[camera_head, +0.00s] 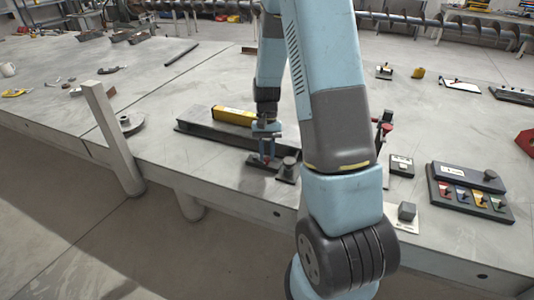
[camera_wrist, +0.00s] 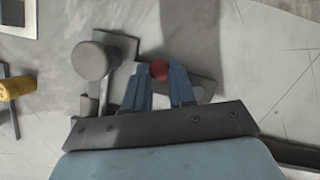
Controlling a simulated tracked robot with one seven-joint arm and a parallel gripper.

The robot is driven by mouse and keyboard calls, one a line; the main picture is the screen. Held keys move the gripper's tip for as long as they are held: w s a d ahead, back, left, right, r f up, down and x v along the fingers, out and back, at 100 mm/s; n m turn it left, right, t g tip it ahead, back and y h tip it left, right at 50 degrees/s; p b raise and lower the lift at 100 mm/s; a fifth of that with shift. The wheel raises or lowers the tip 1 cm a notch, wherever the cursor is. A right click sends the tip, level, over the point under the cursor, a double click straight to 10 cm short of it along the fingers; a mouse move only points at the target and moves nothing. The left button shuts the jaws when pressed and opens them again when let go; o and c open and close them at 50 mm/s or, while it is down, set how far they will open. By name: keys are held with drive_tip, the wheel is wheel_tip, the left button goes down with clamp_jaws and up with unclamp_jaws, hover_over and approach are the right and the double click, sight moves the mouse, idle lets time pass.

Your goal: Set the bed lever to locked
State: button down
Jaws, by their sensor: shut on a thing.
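The bed lever has a red knob (camera_wrist: 159,70), which sits between my two fingertips in the wrist view. My gripper (camera_wrist: 162,82) is shut on this knob. In the head view my gripper (camera_head: 266,150) points down at a small dark base plate (camera_head: 258,164) on the table's front part, with a bit of red between the fingers. A round grey knob (camera_head: 290,161) stands on a block just right of it; in the wrist view a round grey cap (camera_wrist: 90,61) is left of the fingers. The lever's shaft and any position marks are hidden.
A long dark rail (camera_head: 225,139) with a yellow block (camera_head: 235,116) on it lies left of my gripper. A grey post (camera_head: 112,135) stands at the table's front edge. A panel with coloured switches (camera_head: 469,196) is at the right.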

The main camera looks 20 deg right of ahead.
drive_tip(key=shift+w, duration=0.1)
drive_tip(key=c, duration=0.9)
unclamp_jaws()
drive_tip(key=shift+c, duration=0.2)
drive_tip(key=v, duration=1.3)
drive_tip(key=shift+r, duration=0.3)
drive_tip(key=shift+w, duration=0.1)
drive_tip(key=s+a+r+n+t+h, duration=0.1)
drive_tip(key=s+a+r+t, duration=0.1)
drive_tip(key=s+r, duration=0.4)
drive_tip(key=s+a+r+n+t, duration=0.1)
drive_tip(key=s+a+r+t, duration=0.15)
drive_tip(key=s+r, duration=0.4)
drive_tip(key=s+a+r+n+t, duration=0.2)
drive_tip(key=s+r+t, duration=0.3)
drive_tip(key=s, duration=0.8)
drive_tip(key=shift+r+h, duration=0.4)
drive_tip(key=shift+r, duration=0.35)
